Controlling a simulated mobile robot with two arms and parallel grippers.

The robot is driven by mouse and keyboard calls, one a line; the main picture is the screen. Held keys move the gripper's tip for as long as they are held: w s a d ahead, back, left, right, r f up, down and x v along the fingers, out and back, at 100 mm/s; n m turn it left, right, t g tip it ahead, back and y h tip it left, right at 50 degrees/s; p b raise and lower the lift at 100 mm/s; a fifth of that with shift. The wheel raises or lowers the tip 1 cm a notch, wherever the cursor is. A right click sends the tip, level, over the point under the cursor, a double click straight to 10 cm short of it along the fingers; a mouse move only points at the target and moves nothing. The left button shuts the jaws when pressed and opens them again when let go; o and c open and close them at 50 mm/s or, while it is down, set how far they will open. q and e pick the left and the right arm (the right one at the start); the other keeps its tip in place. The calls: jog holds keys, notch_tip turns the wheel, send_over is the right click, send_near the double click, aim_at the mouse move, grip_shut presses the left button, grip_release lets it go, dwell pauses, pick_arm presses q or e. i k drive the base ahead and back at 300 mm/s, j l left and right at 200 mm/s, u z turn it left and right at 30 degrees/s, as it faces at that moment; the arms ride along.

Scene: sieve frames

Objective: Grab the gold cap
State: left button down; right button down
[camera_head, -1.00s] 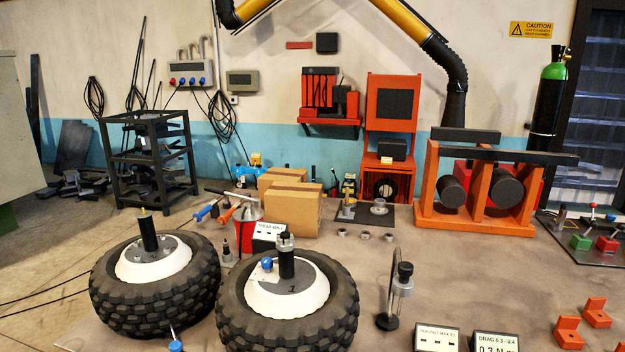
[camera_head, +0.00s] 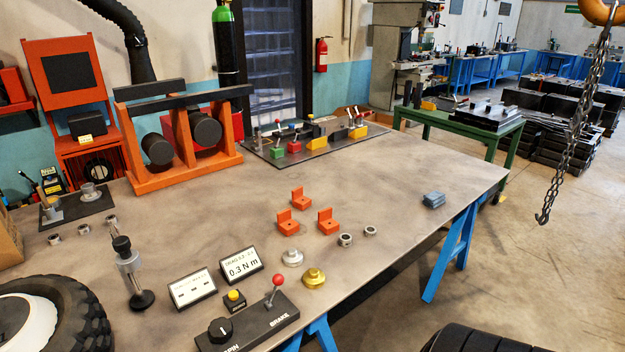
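The gold cap (camera_head: 314,277) stands on the grey-brown table top in the camera_head view, near the front edge and just right of the red-knobbed brake lever. A silver cap (camera_head: 292,257) of similar shape stands just behind it, a little to the left. Nothing covers the gold cap. Neither of my grippers shows in this view.
A control box with the brake lever (camera_head: 276,289) and a small box with a yellow button (camera_head: 235,300) stand left of the cap. Orange brackets (camera_head: 299,197) and metal rings (camera_head: 345,240) stand behind it. The table's right part (camera_head: 400,190) is mostly clear. A chain hook (camera_head: 543,215) hangs at the right.

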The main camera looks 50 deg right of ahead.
aim_at(314, 279)
jog(key=z, duration=1.55)
jog(key=i+l, duration=0.1)
